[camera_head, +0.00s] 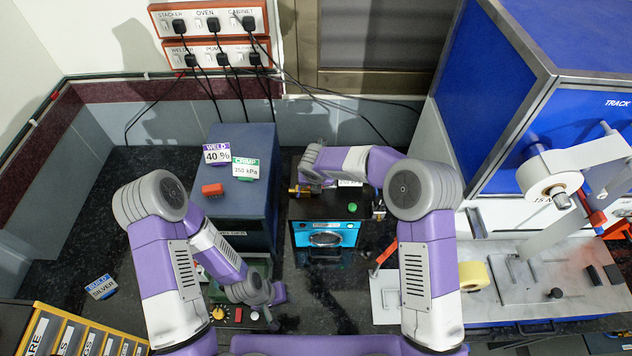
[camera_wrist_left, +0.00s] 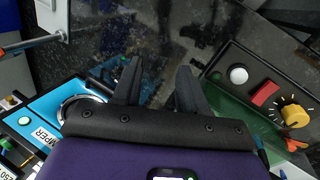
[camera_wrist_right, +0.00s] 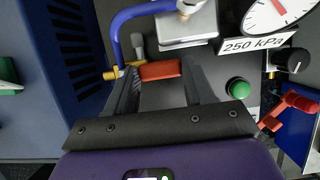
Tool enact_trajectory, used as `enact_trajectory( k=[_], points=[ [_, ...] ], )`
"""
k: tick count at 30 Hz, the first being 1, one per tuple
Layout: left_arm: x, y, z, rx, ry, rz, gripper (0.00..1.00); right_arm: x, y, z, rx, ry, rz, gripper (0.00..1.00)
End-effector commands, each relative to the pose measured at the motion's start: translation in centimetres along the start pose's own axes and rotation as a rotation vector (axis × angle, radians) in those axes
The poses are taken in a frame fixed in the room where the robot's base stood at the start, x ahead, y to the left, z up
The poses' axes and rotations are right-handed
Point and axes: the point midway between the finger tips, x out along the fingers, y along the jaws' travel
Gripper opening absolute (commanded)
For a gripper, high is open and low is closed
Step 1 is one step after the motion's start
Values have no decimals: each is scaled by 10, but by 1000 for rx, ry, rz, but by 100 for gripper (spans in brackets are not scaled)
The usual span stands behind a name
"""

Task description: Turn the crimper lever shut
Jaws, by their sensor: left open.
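The crimper (camera_head: 326,234) is a black box with a bright blue front and a round window, at the middle of the bench. On its top the right wrist view shows a short red lever handle (camera_wrist_right: 160,70) next to brass fittings (camera_wrist_right: 112,74). My right gripper (camera_wrist_right: 161,78) has a fingertip at each end of this red handle; whether they press on it I cannot tell. My left gripper (camera_wrist_left: 157,80) is open and empty over the dark bench, between the crimper front and a green control panel (camera_wrist_left: 245,95). In the head view the right fingers are largely hidden.
A gauge (camera_wrist_right: 275,12) and a green button (camera_wrist_right: 238,88) sit close to my right fingers. A red-handled part (camera_head: 383,258) stands right of the crimper.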

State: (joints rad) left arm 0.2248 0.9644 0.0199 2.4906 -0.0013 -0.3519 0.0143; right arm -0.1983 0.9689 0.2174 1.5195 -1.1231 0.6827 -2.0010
Motion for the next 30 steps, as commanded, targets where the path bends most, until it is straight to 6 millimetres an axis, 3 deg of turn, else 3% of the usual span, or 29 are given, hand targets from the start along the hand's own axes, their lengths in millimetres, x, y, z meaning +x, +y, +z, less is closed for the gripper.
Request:
enact_trajectory(
  k=[1, 5, 17, 30],
  points=[
    [0, 0, 0, 0, 0, 0, 43, 0, 0, 0, 0, 0, -1, 42],
    [0, 0, 0, 0, 0, 0, 43, 0, 0, 0, 0, 0, -1, 23],
    [7, -3, 0, 0, 0, 0, 43, -1, 1, -4, 74, -1, -34, 23],
    [25, -9, -1, 0, 0, 0, 43, -6, 10, -16, 414, -2, -174, 23]
  ],
)
